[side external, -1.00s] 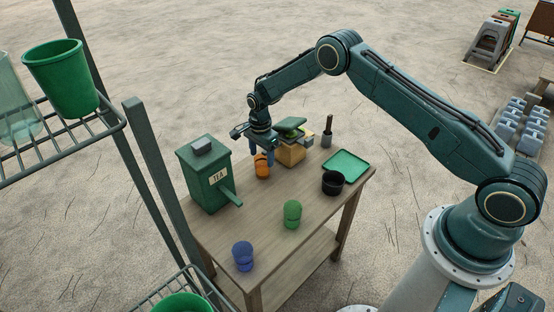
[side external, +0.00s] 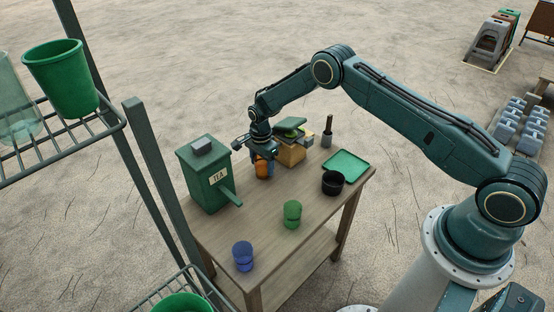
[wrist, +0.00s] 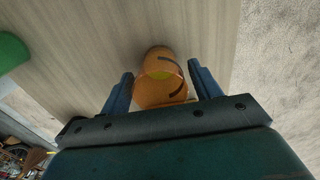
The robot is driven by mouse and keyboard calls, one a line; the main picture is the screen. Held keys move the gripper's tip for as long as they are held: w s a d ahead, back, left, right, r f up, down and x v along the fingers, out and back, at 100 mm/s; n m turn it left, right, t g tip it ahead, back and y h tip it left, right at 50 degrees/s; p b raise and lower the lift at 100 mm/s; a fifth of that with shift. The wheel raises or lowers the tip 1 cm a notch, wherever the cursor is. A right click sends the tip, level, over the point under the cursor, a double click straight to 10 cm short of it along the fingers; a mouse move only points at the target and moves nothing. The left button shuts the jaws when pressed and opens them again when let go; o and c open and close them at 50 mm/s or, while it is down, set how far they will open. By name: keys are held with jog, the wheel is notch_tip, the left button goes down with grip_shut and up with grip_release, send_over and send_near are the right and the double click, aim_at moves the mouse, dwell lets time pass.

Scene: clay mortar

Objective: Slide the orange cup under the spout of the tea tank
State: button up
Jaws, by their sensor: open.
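The orange cup (side external: 262,170) stands on the table to the right of the tea tank, partly hidden by my gripper in the side view. The green tea tank (side external: 204,176) has a TEA label and a green spout (side external: 231,196) that sticks out toward the table's front. My gripper (side external: 262,160) is low at the cup, pointing down. In the wrist view my gripper (wrist: 163,86) is open, with one blue finger on each side of the orange cup (wrist: 160,92); gaps show between fingers and cup.
A wooden box (side external: 290,153) with items on it stands close to the right of my gripper. A green cup (side external: 292,214) and a blue cup (side external: 243,256) stand toward the front. A black bowl (side external: 333,183) and green tray (side external: 345,161) are at right. The table (side external: 255,215) is clear before the spout.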

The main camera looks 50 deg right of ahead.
jog(key=c, duration=0.6)
jog(key=shift+a, duration=0.2)
jog(key=shift+a, duration=1.8)
jog(key=shift+w+r, duration=0.3)
jog(key=shift+r, duration=1.45)
jog(key=shift+s+a+r, duration=0.1)
jog(key=shift+s+r, duration=0.05)
jog(key=shift+r, duration=0.95)
jog(key=shift+c, duration=0.7)
jog(key=shift+s+d+r, duration=0.15)
jog(key=shift+d+r, duration=0.1)
jog(key=shift+r, duration=0.45)
